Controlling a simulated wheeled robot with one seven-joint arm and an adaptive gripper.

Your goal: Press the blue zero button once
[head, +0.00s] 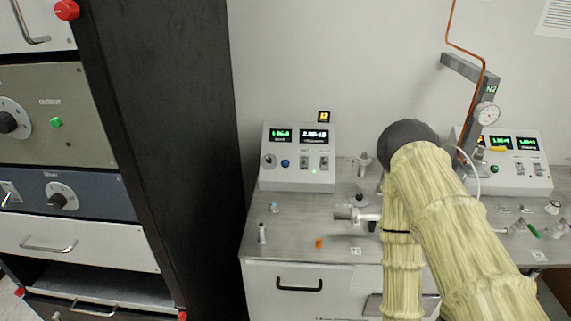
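The blue button (285,163) is a small round blue knob on the front panel of the white control box (297,180) at the left of the bench. It sits between a dial (268,160) on its left and switches (314,163) on its right. Two green-lit displays are above it. Nothing covers the button. My arm, in a pale yellow sleeve with a dark joint cap, rises at the right of this box, apart from it. My gripper does not show in the head view.
A black cabinet side (165,150) stands left of the grey bench (290,231). Small fittings and an orange piece (319,243) lie on the bench. A second white control box (515,178), a gauge (488,113) and a copper tube (465,52) are at the right, partly behind my arm.

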